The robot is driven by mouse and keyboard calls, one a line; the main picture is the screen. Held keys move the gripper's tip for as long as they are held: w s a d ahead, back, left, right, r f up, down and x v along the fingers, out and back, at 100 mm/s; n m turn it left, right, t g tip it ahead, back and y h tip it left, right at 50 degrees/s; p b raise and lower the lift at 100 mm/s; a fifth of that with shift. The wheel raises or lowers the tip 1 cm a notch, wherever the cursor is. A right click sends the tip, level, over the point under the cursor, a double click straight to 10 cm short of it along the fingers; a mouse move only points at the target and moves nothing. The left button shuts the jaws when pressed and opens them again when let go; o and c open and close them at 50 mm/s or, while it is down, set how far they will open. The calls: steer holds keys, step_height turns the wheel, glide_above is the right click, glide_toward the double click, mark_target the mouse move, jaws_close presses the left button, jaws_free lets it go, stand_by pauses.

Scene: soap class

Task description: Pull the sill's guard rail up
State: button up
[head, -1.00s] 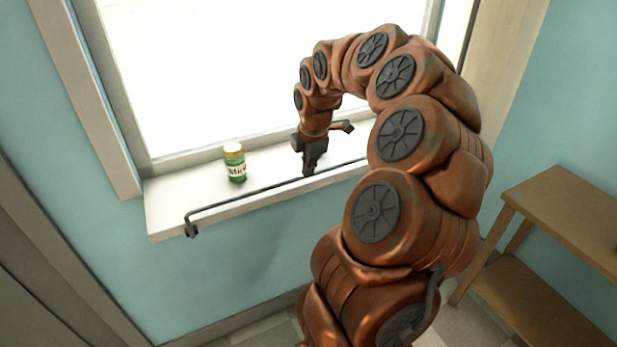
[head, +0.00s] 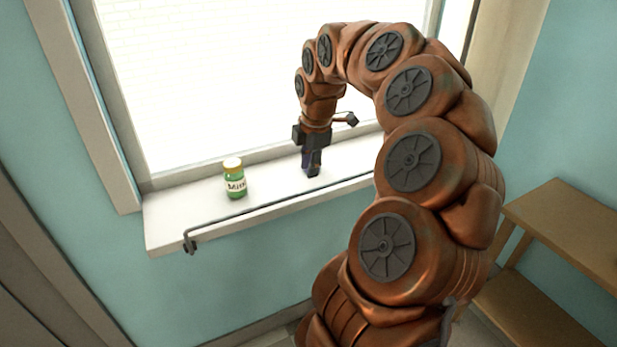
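The guard rail (head: 245,213) is a thin dark bar along the front edge of the white window sill (head: 168,225). Its left end bends down to a small bracket (head: 190,247) on the sill's front face. The bar sits low, at about sill height. Its right end is hidden behind my arm. My gripper (head: 312,172) points down over the sill, behind the bar, with a gap between its tip and the bar in the picture. It holds nothing that I can see. Its fingers overlap from this side, so their opening cannot be made out.
A green jar (head: 235,182) with a light lid and a label stands on the sill, left of my gripper. The window pane (head: 220,80) rises behind. A wooden shelf unit (head: 575,225) stands at the right. The sill left of the jar is clear.

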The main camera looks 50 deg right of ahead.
steer(key=shift+s+a+r, duration=0.1)
steer(key=shift+s+r, duration=0.15)
steer(key=shift+r, duration=1.05)
steer(key=shift+s+r, duration=0.2)
steer(key=shift+r, duration=1.1)
steer(key=shift+c, duration=0.3)
